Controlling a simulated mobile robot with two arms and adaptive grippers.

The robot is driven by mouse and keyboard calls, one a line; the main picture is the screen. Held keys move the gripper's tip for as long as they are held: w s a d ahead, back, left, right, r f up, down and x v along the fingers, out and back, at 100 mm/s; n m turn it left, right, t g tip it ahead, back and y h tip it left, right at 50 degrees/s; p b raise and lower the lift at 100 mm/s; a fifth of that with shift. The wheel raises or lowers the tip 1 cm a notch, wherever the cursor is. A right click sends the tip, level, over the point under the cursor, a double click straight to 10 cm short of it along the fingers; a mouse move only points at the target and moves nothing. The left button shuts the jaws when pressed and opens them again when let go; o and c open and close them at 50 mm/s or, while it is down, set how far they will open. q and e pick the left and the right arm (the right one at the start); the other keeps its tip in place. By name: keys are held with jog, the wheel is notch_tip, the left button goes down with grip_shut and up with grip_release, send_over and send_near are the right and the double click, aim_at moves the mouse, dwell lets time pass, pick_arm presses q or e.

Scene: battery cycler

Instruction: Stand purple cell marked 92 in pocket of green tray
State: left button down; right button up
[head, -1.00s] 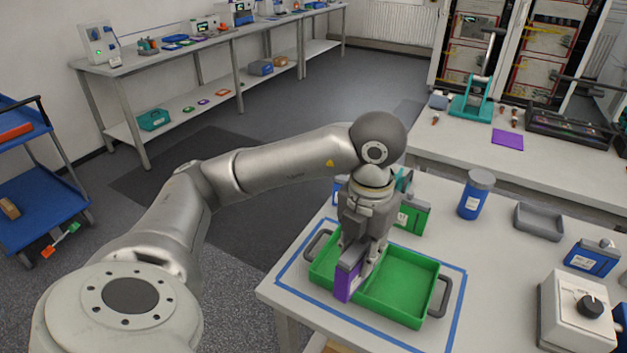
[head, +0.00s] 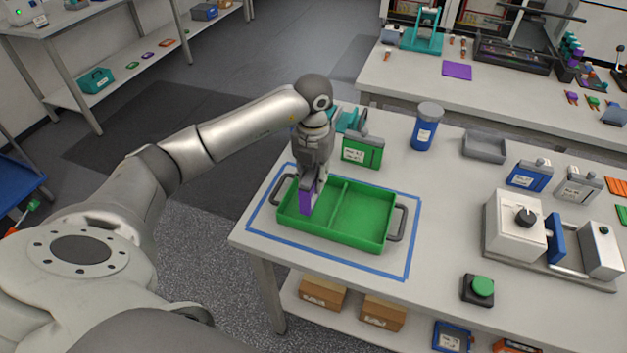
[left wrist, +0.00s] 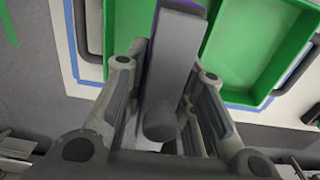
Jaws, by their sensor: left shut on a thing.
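The purple cell (head: 307,196) is upright in my left gripper (head: 309,180), which is shut on it. It is over the left pocket of the green tray (head: 345,238). I cannot tell whether its bottom touches the tray floor. In the left wrist view the cell (left wrist: 172,60) shows its grey top and a round knob between the fingers (left wrist: 163,110), with the green tray (left wrist: 262,100) beyond. The cell's number cannot be read. The tray has two pockets split by a divider, and the right pocket is empty. My right gripper is not in view.
Blue tape (head: 413,240) frames the tray on the table. A green cell (head: 361,152) stands behind it, and a blue bottle (head: 425,127) and grey bin (head: 485,146) stand farther right. A white device with a knob (head: 514,228) and a green button (head: 481,289) are at right.

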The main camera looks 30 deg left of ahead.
pick_arm(q)
jog(key=shift+w+a+f, duration=0.3)
jog(key=shift+w+f, duration=0.25)
jog(key=shift+f, duration=0.05)
notch_tip(320, 180, down, 3)
jog(key=shift+r+p, duration=0.15)
jog(key=shift+p, duration=1)
jog(key=shift+f, duration=0.2)
jog(key=shift+f+b, duration=0.15)
jog(key=shift+b, duration=0.15)
jog(key=c, duration=1.2)
grip_release()
jog(key=shift+s, duration=0.1)
